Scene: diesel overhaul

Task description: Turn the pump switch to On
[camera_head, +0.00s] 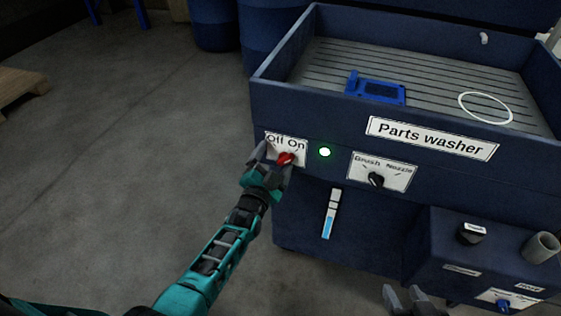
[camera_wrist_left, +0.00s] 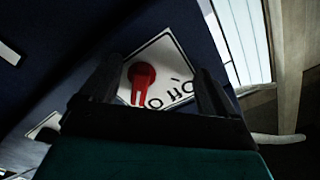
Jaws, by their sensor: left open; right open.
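The red pump switch (camera_head: 285,159) sits on a white "Off On" plate (camera_head: 299,145) on the front of the blue parts washer. In the head view its handle points toward the upper right, toward "On". A green lamp (camera_head: 324,152) glows to the right of the plate. My left gripper (camera_head: 274,158) is open, its fingers at the plate on either side of the switch. The left wrist view shows the red switch (camera_wrist_left: 141,76) between the two fingers; I cannot tell whether they touch it. My right gripper (camera_head: 408,298) is open and empty at the bottom edge, below the washer front.
A "Brush Nozzle" selector (camera_head: 376,179) is to the right of the lamp. A blue part (camera_head: 376,90) and a white ring (camera_head: 486,107) lie in the washer basin. A lower blue box (camera_head: 450,250) juts out at the lower right.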

